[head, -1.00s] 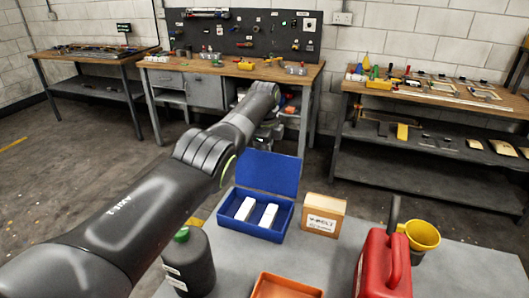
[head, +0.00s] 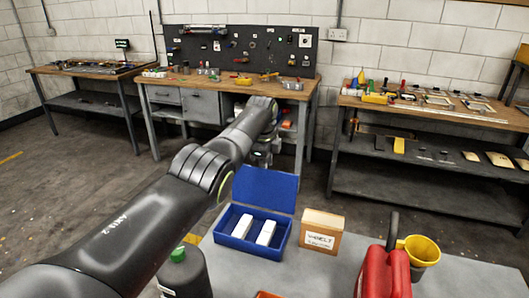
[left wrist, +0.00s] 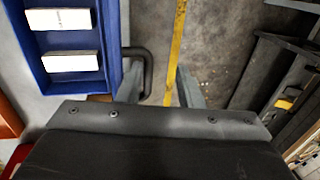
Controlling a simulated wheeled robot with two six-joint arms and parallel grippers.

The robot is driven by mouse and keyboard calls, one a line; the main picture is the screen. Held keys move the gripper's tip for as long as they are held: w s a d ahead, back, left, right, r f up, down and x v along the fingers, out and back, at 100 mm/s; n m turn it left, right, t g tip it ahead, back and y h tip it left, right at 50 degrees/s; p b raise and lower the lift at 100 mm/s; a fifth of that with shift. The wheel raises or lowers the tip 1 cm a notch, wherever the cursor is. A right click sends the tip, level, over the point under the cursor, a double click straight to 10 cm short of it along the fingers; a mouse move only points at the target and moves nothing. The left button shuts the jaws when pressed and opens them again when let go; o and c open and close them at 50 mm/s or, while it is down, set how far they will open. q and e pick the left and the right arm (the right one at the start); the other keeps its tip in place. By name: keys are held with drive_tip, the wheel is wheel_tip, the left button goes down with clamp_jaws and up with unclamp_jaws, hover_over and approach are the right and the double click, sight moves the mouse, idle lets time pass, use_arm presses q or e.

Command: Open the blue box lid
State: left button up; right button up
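The blue box (head: 232,246) stands on the grey table with its lid (head: 264,190) raised at the back, leaning upright. Two white blocks (head: 267,232) lie inside. The box also shows at the upper left of the left wrist view (left wrist: 112,40). My left gripper (head: 263,152) is beyond the lid in the head view, small and partly hidden. In the left wrist view its fingers (left wrist: 162,84) are apart with bare floor between them, to the right of the box. I cannot tell whether a finger touches the lid. My right gripper is not in view.
A cardboard box (head: 322,232) stands right of the blue box. A red can (head: 384,274), a yellow funnel (head: 420,250) and a dark bottle with a green cap (head: 184,274) are nearer. Workbenches stand behind across open floor.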

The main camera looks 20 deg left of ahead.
use_arm(q)
drive_tip(key=b+v, duration=0.2)
drive_tip(key=v, duration=1.5)
drive_tip(key=shift+r, duration=0.2)
drive_tip(key=shift+s+f, duration=0.1)
drive_tip(key=shift+s, duration=0.05)
